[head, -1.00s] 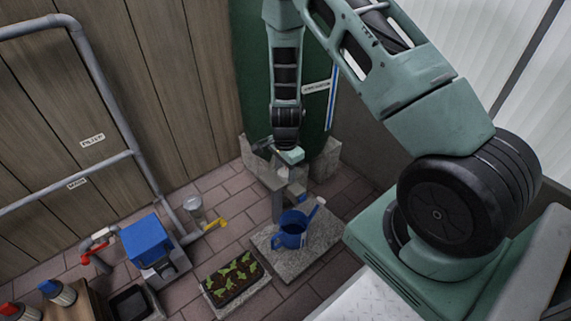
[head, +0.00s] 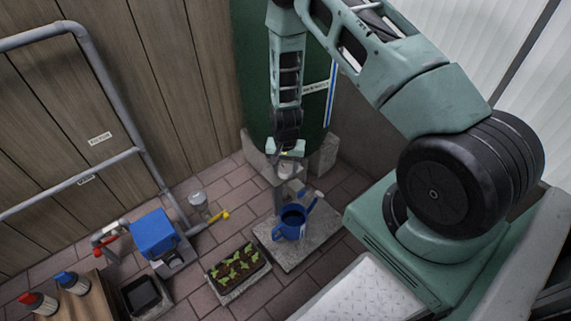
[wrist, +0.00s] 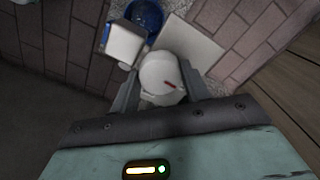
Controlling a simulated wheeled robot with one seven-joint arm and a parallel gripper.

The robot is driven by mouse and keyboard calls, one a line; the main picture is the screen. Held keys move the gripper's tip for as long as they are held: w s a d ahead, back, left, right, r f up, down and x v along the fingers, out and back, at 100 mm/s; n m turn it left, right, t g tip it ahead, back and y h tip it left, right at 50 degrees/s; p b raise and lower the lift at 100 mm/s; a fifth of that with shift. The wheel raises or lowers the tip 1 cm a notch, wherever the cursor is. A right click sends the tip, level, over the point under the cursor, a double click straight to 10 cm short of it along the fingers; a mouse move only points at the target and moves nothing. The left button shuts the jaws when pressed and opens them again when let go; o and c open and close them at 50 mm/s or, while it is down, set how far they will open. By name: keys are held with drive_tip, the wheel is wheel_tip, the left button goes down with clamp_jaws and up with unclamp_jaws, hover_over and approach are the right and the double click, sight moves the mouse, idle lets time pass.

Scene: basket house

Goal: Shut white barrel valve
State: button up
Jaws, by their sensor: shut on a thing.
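In the head view my gripper (head: 286,163) points down at the front of the green barrel (head: 265,85). The white valve (head: 285,171) shows just below the fingers, partly hidden by them.
A blue watering can (head: 290,223) stands on a stone slab (head: 318,240) below the valve. A seedling tray (head: 238,266) lies left of it. A blue box (head: 154,233), grey pipes (head: 108,95) and a yellow-handled tap (head: 220,215) are further left.

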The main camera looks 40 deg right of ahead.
sight(285, 169)
drive_tip(key=shift+n, duration=0.3)
idle(0.4)
drive_tip(key=o, duration=1)
drive_tip(key=shift+r, duration=0.15)
wheel_tip(285, 169, up, 17)
drive_tip(key=p, duration=0.5)
